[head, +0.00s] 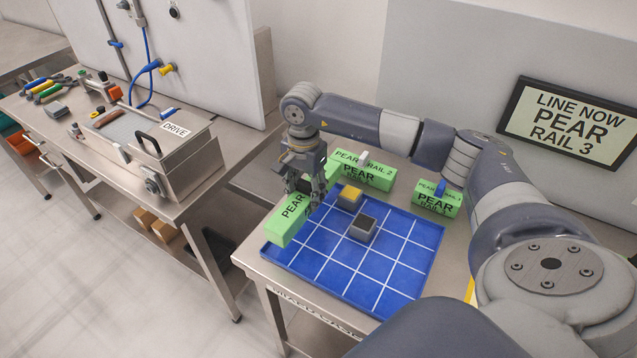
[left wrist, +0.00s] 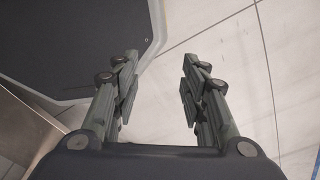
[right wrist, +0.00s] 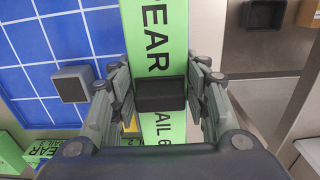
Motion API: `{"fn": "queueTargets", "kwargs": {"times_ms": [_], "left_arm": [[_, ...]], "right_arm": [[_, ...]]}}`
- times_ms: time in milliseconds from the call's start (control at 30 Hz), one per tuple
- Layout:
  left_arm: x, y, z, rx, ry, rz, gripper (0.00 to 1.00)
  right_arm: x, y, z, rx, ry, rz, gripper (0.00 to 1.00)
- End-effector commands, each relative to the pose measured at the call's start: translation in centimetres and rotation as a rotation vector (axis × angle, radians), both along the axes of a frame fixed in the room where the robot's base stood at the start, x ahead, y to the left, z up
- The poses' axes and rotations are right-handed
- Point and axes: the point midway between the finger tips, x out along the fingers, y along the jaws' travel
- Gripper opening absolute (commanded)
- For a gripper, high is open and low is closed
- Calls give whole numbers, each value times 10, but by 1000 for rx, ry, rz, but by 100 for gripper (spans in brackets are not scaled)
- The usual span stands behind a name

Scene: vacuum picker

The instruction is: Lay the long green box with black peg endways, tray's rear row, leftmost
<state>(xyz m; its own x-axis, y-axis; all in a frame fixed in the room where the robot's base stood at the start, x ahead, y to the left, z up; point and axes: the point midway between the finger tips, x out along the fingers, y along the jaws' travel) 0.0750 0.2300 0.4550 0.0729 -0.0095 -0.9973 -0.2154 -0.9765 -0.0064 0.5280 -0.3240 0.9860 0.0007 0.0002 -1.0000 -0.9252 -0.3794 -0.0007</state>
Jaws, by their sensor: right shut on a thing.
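The long green box (head: 283,228) with PEAR lettering is at the left edge of the blue gridded tray (head: 340,282). My right gripper (head: 305,186) is shut on its black peg (right wrist: 160,95) from above, with a finger on each side. The box runs lengthwise between the fingers in the right wrist view and covers part of the tray's edge. I cannot tell whether its underside touches the tray. My left gripper (left wrist: 155,95) is open and empty above the floor, in the left wrist view only.
Behind the tray are a green box with a white peg (head: 375,179) and one with a blue peg (head: 436,205). The tray's front and right squares are clear. A workbench (head: 190,205) stands left.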

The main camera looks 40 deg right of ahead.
Motion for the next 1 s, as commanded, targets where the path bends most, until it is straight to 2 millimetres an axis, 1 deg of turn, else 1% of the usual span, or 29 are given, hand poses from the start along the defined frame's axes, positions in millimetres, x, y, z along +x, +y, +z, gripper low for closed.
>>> {"fn": "queueTargets", "kwargs": {"times_ms": [33, 267, 433, 500, 667, 800, 833, 867, 900, 933, 1000], "left_arm": [[1, 1, 5, 1, -2, 0, 40], [15, 4, 11, 4, -21, 2, 40], [20, 5, 20, 4, -31, 4, 40], [20, 5, 19, 4, -30, 4, 40], [18, 5, 18, 5, -27, 5, 40], [15, 6, 13, 6, -23, 4, 40], [15, 6, 13, 6, -22, 4, 40], [14, 6, 14, 5, -21, 4, 40], [13, 6, 14, 6, -19, 4, 40], [12, 6, 14, 6, -18, 4, 40], [11, 6, 14, 6, -17, 4, 40]], "right_arm": [[0, 0, -5, 1, 2, 0, 14], [-1, 0, -25, 0, 3, 2, 14], [-1, 1, -48, 1, 3, 2, 14], [0, 0, -51, 1, -2, 2, 14], [0, 0, -51, 0, -2, 3, 14], [0, 0, -55, 0, -2, 3, 14], [0, 0, -55, 0, -1, 3, 45], [0, 0, -54, 0, -1, 3, 52], [0, 0, -54, 0, -1, 3, 61], [0, 0, -54, 0, -1, 3, 63], [0, 0, -54, 0, -1, 3, 63]]}}
